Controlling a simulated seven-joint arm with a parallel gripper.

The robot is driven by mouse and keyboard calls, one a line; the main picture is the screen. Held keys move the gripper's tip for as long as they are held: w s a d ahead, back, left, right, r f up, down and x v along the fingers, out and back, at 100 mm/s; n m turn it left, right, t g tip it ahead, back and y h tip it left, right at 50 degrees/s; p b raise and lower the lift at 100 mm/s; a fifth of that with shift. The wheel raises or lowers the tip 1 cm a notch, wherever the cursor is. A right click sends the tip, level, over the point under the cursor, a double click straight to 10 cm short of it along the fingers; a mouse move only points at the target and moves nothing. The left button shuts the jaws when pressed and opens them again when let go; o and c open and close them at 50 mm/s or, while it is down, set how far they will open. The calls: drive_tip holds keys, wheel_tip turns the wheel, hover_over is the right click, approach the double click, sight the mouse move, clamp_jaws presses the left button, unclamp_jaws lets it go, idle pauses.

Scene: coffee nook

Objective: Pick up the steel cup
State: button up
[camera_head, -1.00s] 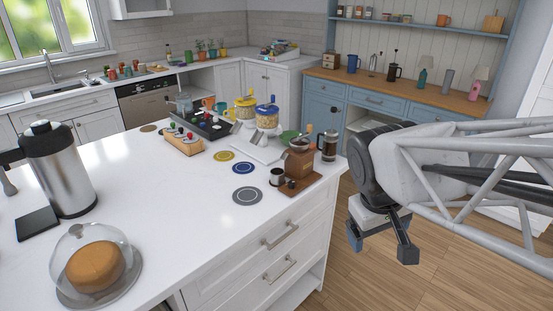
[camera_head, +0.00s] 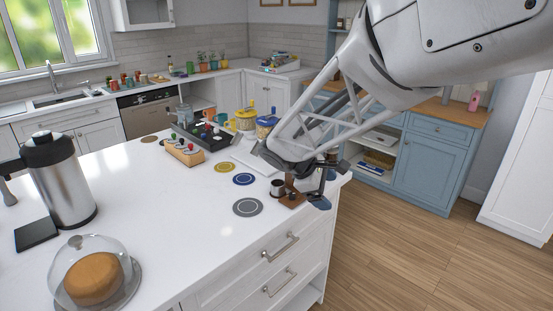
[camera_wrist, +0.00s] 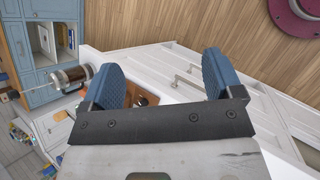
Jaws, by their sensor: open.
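A small steel cup (camera_head: 277,187) stands on the white island beside the wooden grinder, near the island's right end. In the head view my gripper (camera_head: 322,190) is at the island's right edge, to the right of the cup and in front of most of the grinder. The grinder's brown base (camera_head: 292,199) shows below my arm. In the wrist view my gripper (camera_wrist: 162,78) is open, its two blue fingers wide apart with no object held. A bit of the wooden grinder (camera_wrist: 146,98) shows between and behind the fingers. I cannot make out the cup there.
A french press (camera_wrist: 75,77) lies left of the fingers in the wrist view. Grey (camera_head: 247,207), blue (camera_head: 243,179) and yellow (camera_head: 224,167) round mats lie left of the cup. A glass dome over a cake (camera_head: 93,277) and a steel jug (camera_head: 60,180) stand further left.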

drive_tip(key=w+a+f+n+t+h, duration=0.1)
drive_tip(key=w+a+f+n, duration=0.25)
drive_tip(key=w, duration=0.25)
drive_tip(key=w+a+f+n+t+h, duration=0.1)
drive_tip(key=w+a+f+n, duration=0.1)
drive_tip(key=w+a, duration=0.3)
drive_tip(key=n+t+h, duration=0.2)
drive_tip(key=n+t, duration=0.1)
drive_tip(key=n, duration=0.3)
approach(277, 185)
drive_tip(key=shift+s+d+r, duration=0.15)
drive_tip(key=shift+s+d, duration=0.65)
drive_tip(key=shift+d, duration=0.05)
drive_tip(key=shift+d+t, duration=0.1)
drive_tip(key=shift+t, duration=0.2)
drive_tip(key=shift+x, duration=1.2)
drive_tip(key=shift+w+d, duration=0.1)
drive_tip(key=shift+x, duration=2.5)
drive_tip(key=shift+c, duration=0.5)
